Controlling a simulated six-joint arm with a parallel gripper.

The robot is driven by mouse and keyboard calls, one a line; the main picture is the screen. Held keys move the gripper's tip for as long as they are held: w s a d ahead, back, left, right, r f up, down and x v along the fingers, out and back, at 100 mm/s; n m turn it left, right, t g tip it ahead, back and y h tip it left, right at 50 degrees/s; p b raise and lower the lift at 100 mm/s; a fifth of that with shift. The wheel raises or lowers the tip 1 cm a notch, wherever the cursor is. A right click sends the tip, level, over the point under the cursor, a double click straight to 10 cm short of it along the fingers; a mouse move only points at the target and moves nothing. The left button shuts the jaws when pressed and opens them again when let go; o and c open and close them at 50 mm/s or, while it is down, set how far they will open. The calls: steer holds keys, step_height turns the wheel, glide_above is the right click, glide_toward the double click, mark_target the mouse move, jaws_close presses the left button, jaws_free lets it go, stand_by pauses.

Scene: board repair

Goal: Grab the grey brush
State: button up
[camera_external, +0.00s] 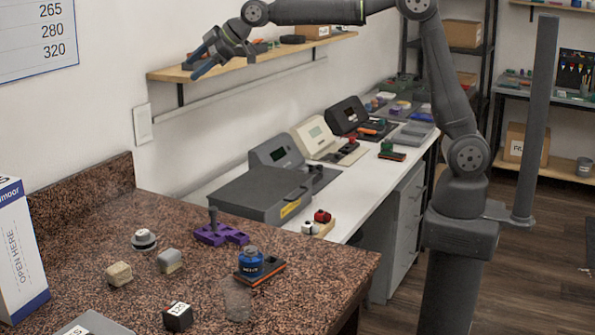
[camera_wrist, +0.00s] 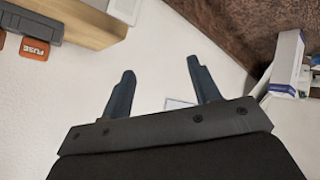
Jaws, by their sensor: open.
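A grey upright handle (camera_external: 212,219) stands at the purple holder (camera_external: 222,236) on the granite counter in the external view. It may be the grey brush, but it is too small to be sure. A small grey block (camera_external: 169,260) lies to its left on the same counter. My gripper (camera_external: 193,66) is high above the counter, near the left end of the wall shelf, and far from both. In the wrist view my gripper (camera_wrist: 161,68) has its two blue fingers apart with nothing between them. No brush shows in the wrist view.
The counter (camera_external: 85,255) also holds a blue bottle (camera_external: 250,263), a black cube (camera_external: 178,316), a beige block (camera_external: 119,273) and a clear glass (camera_external: 237,300). A tall white box (camera_external: 20,250) stands at left. The wooden shelf (camera_external: 240,62) is close to my gripper.

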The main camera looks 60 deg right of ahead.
steer(key=s+a+f+n+g, duration=0.1)
steer(key=s+a+f+g, duration=0.2)
steer(key=a, duration=0.4)
steer(key=s+a+f+n+g, duration=0.1)
steer(key=s+a+f, duration=0.2)
steer(key=a+f, duration=0.35)
steer(key=n+g, duration=0.3)
steer(key=g, duration=0.2)
glide_toward(173, 250)
steer(key=x, duration=0.4)
steer(key=shift+s+d+f, duration=0.1)
steer(key=shift+s, duration=0.1)
steer(key=shift+x, duration=3.1)
steer(key=shift+w, duration=0.15)
steer(key=c, duration=1.1)
